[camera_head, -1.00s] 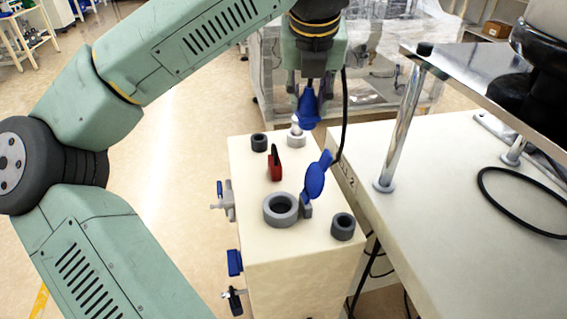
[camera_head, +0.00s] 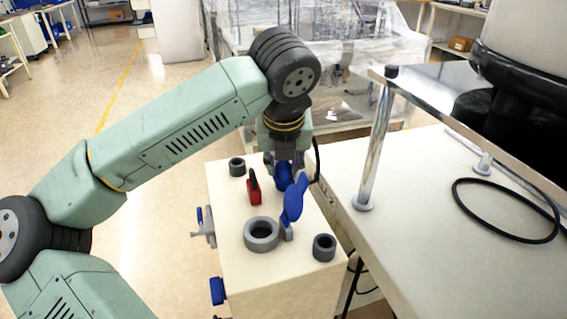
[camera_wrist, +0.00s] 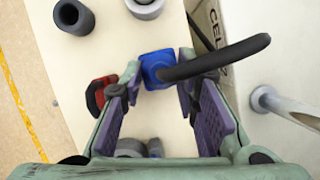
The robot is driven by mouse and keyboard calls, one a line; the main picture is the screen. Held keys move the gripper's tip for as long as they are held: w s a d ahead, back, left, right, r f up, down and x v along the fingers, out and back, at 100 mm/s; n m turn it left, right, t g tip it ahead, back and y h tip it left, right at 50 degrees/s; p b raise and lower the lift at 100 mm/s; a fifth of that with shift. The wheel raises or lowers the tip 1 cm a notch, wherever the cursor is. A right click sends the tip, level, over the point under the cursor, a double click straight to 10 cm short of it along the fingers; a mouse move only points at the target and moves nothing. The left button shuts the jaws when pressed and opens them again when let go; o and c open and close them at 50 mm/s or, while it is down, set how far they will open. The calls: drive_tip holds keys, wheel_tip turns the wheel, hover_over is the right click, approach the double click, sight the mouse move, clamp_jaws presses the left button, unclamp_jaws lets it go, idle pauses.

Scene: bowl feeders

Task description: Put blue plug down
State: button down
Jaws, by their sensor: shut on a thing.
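My gripper (camera_head: 285,172) is shut on the blue plug (camera_head: 283,178), close above the top of the cream box (camera_head: 290,262). In the wrist view the plug (camera_wrist: 157,70) sits between the fingertips (camera_wrist: 158,80), with a thick black cable running from it to the right. I cannot tell whether the plug touches the box top. In the head view my gripper and the blue flap partly hide the plug.
A red handle (camera_head: 254,189) and blue flap (camera_head: 293,200) stand close to the plug. A large grey ring (camera_head: 261,235) and dark grey sockets (camera_head: 237,167) (camera_head: 324,248) rise from the box. The white table (camera_head: 455,250) with its metal post (camera_head: 374,145) is at the right.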

drive_tip(key=c, duration=1.2)
unclamp_jaws()
drive_tip(key=shift+c, duration=0.2)
drive_tip(key=shift+r+p, duration=0.15)
drive_tip(key=shift+p, duration=0.15)
drive_tip(key=v, duration=1.2)
drive_tip(key=shift+b, duration=0.3)
